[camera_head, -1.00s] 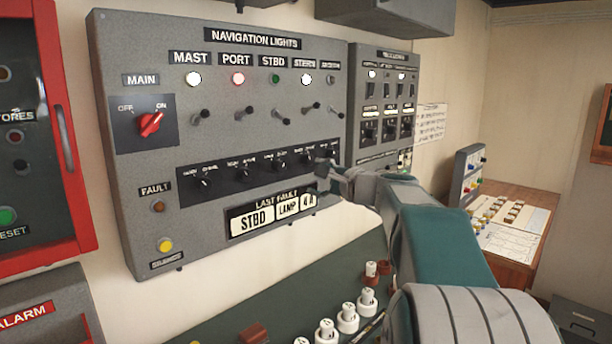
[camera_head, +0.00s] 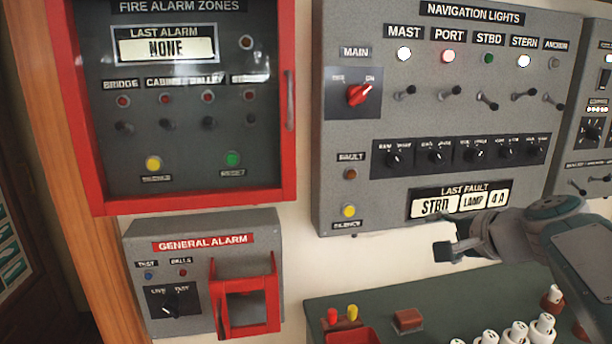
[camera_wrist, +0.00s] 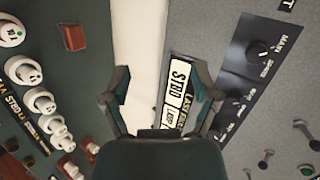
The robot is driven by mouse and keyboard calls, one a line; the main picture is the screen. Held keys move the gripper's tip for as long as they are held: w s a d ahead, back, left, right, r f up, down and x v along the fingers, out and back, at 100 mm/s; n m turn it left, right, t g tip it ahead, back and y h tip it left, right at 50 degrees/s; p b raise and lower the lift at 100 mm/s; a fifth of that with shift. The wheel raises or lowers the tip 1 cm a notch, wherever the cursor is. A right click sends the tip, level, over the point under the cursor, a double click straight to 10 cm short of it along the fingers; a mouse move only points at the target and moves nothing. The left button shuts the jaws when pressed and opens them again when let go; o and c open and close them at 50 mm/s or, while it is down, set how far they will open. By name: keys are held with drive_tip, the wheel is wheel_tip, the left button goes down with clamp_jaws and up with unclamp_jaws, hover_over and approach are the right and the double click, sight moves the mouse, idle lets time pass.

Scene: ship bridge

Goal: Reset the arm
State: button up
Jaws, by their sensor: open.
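My gripper (camera_head: 450,250) is open and empty. In the head view it hangs in front of the wall just below the navigation lights panel (camera_head: 345,210), near its last fault display, which reads STBD LAMP 4 A. The arm comes in from the right edge. In the wrist view the two fingers of my gripper (camera_wrist: 163,85) stand apart with nothing between them. The display (camera_wrist: 178,95) shows behind the right finger, and a pale strip of wall shows between the fingers.
A red-framed fire alarm panel (camera_head: 185,203) and a general alarm box (camera_head: 200,262) are on the wall at left. Below my gripper is a dark green counter (camera_head: 440,300) with a red block (camera_head: 408,320) and several white lettered pieces (camera_head: 516,332). The wall between is clear.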

drive_tip(key=s+a+f+n+g+h, duration=0.2)
drive_tip(key=s+f+n, duration=0.4)
drive_tip(key=s, duration=0.4)
drive_tip(key=s+a+f+n+g+h, duration=0.3)
drive_tip(key=s+a+f+n, duration=0.2)
drive_tip(key=s+f, duration=0.4)
drive_tip(key=shift+s+a+n, duration=0.25)
drive_tip(key=shift+s+n, duration=0.55)
